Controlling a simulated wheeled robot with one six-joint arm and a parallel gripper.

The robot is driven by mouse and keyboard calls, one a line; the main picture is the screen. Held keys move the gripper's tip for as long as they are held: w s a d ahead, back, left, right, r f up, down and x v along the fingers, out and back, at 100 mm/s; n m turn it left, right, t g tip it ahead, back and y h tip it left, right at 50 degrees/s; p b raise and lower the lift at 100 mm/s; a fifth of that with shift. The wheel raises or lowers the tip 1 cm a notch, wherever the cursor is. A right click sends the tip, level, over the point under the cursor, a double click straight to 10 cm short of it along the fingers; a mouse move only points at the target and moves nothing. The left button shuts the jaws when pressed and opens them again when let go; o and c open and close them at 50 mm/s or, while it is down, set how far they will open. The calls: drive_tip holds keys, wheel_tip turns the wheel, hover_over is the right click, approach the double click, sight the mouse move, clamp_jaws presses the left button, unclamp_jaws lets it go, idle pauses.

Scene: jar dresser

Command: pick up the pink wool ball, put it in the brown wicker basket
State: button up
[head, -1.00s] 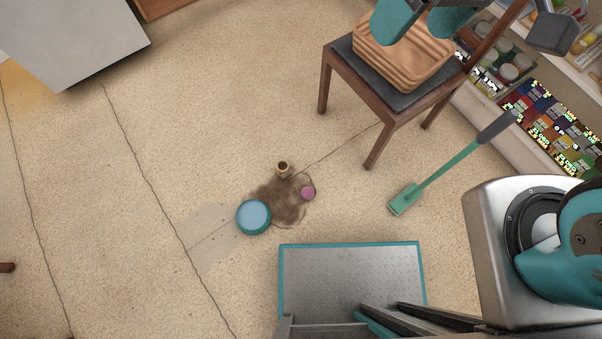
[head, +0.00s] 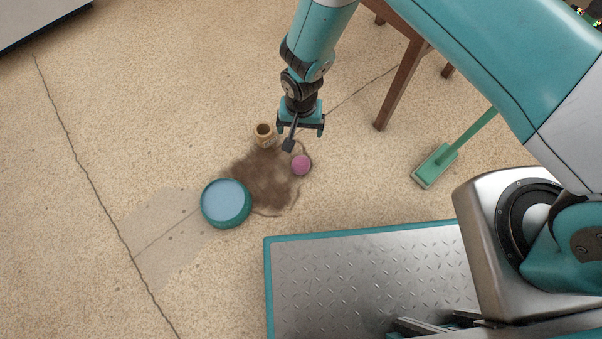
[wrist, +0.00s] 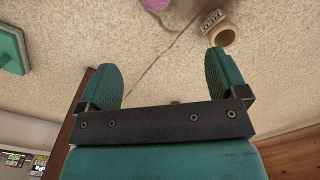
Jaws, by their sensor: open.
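The pink wool ball (head: 301,165) lies on the floor at the right edge of a brown stain in the head view. It also shows cut off at the top edge of the wrist view (wrist: 156,4). My gripper (head: 291,143) is open and empty, above the floor close to the ball and apart from it in the picture. In the wrist view my gripper's two teal fingers (wrist: 165,75) stand wide apart with only floor between them. The brown wicker basket is not in view now.
A small tan jar (head: 265,134) stands just left of my gripper, and shows in the wrist view (wrist: 222,36). A blue-topped teal round dish (head: 226,202) is left of the stain (head: 268,180). A green broom (head: 436,165) and wooden chair leg (head: 400,85) are to the right.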

sight(301, 160)
drive_tip(key=f+b, duration=0.2)
drive_tip(key=f, duration=0.3)
drive_tip(key=f+b, duration=0.3)
drive_tip(key=f, duration=0.3)
drive_tip(key=f+b, duration=0.2)
drive_tip(key=f, duration=0.3)
drive_tip(key=shift+s+d+f+b, duration=0.1)
drive_tip(key=shift+s+f+b, duration=0.1)
drive_tip(key=shift+s+b, duration=0.15)
wheel_tip(301, 160, down, 5)
drive_tip(key=b, duration=0.4)
drive_tip(key=shift+f+b, duration=0.15)
drive_tip(key=shift+b, duration=0.15)
drive_tip(key=c, duration=1)
